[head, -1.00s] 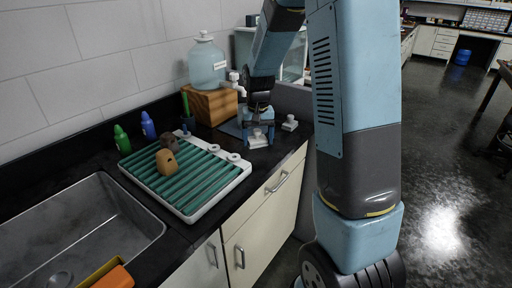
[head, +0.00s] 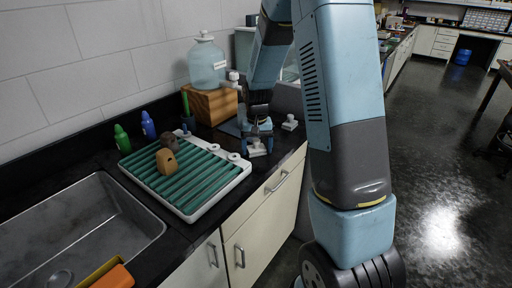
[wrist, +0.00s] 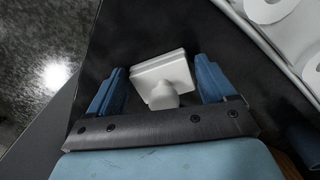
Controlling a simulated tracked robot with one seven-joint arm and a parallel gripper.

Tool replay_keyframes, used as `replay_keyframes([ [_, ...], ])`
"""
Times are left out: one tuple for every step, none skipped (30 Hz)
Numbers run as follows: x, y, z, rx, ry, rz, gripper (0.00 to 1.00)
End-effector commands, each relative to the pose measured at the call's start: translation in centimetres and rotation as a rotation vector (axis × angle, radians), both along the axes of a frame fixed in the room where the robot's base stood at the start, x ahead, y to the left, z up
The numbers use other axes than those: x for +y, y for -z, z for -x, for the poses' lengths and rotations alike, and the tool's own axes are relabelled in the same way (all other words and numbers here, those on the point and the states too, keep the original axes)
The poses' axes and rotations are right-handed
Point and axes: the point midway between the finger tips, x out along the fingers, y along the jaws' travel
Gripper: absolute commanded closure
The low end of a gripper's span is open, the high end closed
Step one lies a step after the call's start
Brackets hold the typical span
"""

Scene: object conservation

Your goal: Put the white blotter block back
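A white blotter block (head: 257,149) with a round knob sits at the counter's front edge, just right of the green-ribbed white tray. In the wrist view the block (wrist: 163,77) lies between the blue fingers of my gripper (wrist: 158,85). A dark gap shows on each side, so my gripper is open around it and not clamped. In the head view my gripper (head: 258,138) reaches down over the block and partly hides it. Whether the block rests flat on the counter is hard to tell.
The tray (head: 232,184) holds two brown lumps (head: 167,162). A second small white piece (head: 290,123) stands behind right. A jug (head: 207,64) on a wooden box (head: 213,104) stands behind. The sink (head: 80,230) is at left, with green and blue bottles (head: 148,126) behind it.

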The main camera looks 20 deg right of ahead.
Motion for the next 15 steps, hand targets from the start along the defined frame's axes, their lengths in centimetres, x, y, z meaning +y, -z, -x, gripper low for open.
replay_keyframes([
  [-0.01, -0.02, -0.01, 0.0, 0.0, 0.0, 0.12],
  [-0.01, -0.02, -0.01, 0.0, 0.0, 0.0, 0.09],
  [-0.01, -0.02, -0.01, 0.0, 0.0, 0.0, 0.05],
  [-0.02, -0.03, -0.01, 0.0, 0.0, 0.0, 0.02],
  [-0.02, -0.03, -0.01, 0.0, 0.0, 0.0, 0.0],
  [-0.02, -0.03, -0.01, 0.0, 0.0, 0.0, 0.0],
  [-0.02, -0.03, -0.01, 0.0, 0.0, 0.0, 0.0],
  [-0.02, -0.03, -0.01, 0.0, 0.0, 0.0, 0.0],
  [-0.03, -0.03, 0.0, 0.0, 0.001, 0.0, 0.0],
  [-0.03, -0.03, -0.01, 0.0, 0.001, 0.0, 0.0],
  [-0.03, -0.05, -0.01, 0.0, 0.001, 0.0, 0.0],
  [-0.03, -0.11, -0.01, -0.001, 0.001, 0.0, 0.0],
  [-0.04, -0.21, -0.02, -0.001, 0.001, 0.0, 0.0],
  [-0.04, -0.35, -0.04, -0.002, 0.001, 0.0, 0.0],
  [-0.04, -0.64, -0.06, -0.003, 0.001, 0.001, 0.0],
])
